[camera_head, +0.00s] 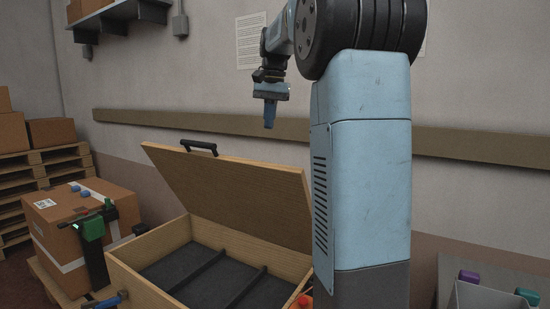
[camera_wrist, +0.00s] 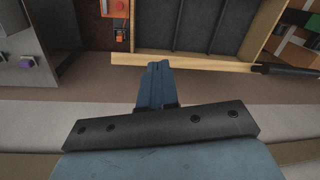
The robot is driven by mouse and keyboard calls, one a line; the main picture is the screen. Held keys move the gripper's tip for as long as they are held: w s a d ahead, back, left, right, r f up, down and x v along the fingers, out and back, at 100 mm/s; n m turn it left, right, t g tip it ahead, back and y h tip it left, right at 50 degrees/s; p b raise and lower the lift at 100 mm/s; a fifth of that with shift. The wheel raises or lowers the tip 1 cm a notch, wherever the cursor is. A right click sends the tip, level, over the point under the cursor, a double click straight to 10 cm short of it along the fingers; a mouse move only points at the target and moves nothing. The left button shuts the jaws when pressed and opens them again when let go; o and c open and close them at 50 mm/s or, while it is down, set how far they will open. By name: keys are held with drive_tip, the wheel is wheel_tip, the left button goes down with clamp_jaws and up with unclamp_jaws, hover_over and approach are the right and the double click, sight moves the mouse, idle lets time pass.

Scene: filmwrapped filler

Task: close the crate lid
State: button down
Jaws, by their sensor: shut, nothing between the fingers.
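The wooden crate (camera_head: 150,287) stands open in the head view, its dark divided inside showing. Its lid (camera_head: 235,192) is raised and leans back toward the wall, with a black handle (camera_head: 199,147) on its top edge. My gripper (camera_head: 269,124) is shut and empty, pointing down above the lid and right of the handle. In the wrist view its blue fingers (camera_wrist: 158,72) are together near the lid's edge (camera_wrist: 210,64), on the wall side, with the handle (camera_wrist: 285,70) off to the right. Whether the fingertips touch the lid cannot be told.
A cardboard box (camera_head: 75,235) with a green-and-black device (camera_head: 92,229) stands left of the crate. Stacked pallets (camera_head: 45,170) are further left. A wall rail (camera_head: 220,124) runs behind the lid. A grey bin (camera_head: 480,296) is at the lower right.

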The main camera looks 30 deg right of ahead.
drive_tip(key=w+d+f+m+g, duration=0.2)
drive_tip(key=w+d+m, duration=0.1)
drive_tip(key=w+d, duration=0.7)
drive_tip(key=shift+m+y, duration=0.3)
drive_tip(key=shift+y, duration=0.2)
drive_tip(key=s+a+f, duration=0.1)
drive_tip(key=f, duration=0.2)
drive_tip(key=s+f, duration=0.1)
drive_tip(key=f, duration=0.3)
drive_tip(key=a+f, duration=0.1)
drive_tip(key=f, duration=0.2)
drive_tip(key=shift+s+a+f, duration=0.3)
drive_tip(key=shift+s+f, duration=0.1)
drive_tip(key=shift+s+a+f, duration=0.2)
drive_tip(key=shift+a+f, duration=0.1)
drive_tip(key=shift+a, duration=0.1)
